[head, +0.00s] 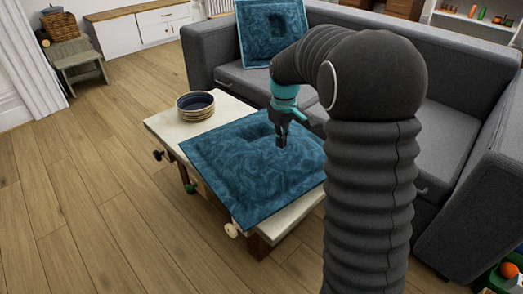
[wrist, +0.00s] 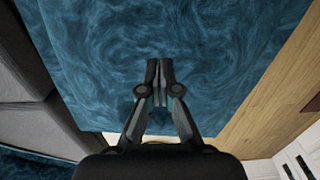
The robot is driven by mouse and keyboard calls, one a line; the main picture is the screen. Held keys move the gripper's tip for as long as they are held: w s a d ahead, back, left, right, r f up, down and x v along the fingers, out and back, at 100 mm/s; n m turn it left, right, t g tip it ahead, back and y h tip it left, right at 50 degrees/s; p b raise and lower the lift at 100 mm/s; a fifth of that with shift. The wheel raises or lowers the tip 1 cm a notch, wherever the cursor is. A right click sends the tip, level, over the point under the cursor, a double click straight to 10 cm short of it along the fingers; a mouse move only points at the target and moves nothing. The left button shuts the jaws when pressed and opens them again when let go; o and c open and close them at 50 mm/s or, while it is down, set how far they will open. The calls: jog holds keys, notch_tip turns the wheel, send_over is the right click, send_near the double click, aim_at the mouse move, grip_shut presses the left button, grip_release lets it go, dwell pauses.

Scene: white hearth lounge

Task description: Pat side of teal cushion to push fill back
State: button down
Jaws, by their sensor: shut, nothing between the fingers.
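A teal cushion (head: 245,175) with a swirled pattern lies flat on a low pale table (head: 165,125), with a sunken patch near its far side. Its surface fills most of the wrist view (wrist: 150,45). My gripper (head: 282,143) points down over the cushion's far right part. Its fingers (wrist: 160,68) are closed together with nothing between them. I cannot tell whether the fingertips touch the cushion. My arm hides the right end of the table and perhaps a cushion corner.
A second teal cushion (head: 258,40) leans on the grey sofa (head: 445,125) behind the table. Several small knobs stick out along the table's side. Wooden floor (head: 90,180) is clear at left.

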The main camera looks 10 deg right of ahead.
notch_tip(320, 180, up, 2)
jog(key=shift+p, duration=0.55)
notch_tip(320, 180, up, 3)
jog(key=shift+f, duration=0.1)
jog(key=shift+s+f+m, duration=0.35)
jog(key=shift+f+m, duration=0.25)
jog(key=shift+f, duration=0.05)
jog(key=shift+s+f+m, duration=0.35)
jog(key=shift+f+m, duration=0.25)
jog(key=s+r+m+t, duration=0.1)
jog(key=s+r+t, duration=0.1)
jog(key=s, duration=0.7)
jog(key=s+r+m+t, duration=0.1)
jog(key=s+r+m, duration=0.1)
jog(key=s, duration=0.8)
jog(key=s+r+m+t, duration=0.1)
jog(key=s+r, duration=0.3)
jog(key=s, duration=0.6)
jog(key=shift+r+m+t, duration=0.25)
jog(key=shift+m+t, duration=0.15)
jog(key=shift+t, duration=0.4)
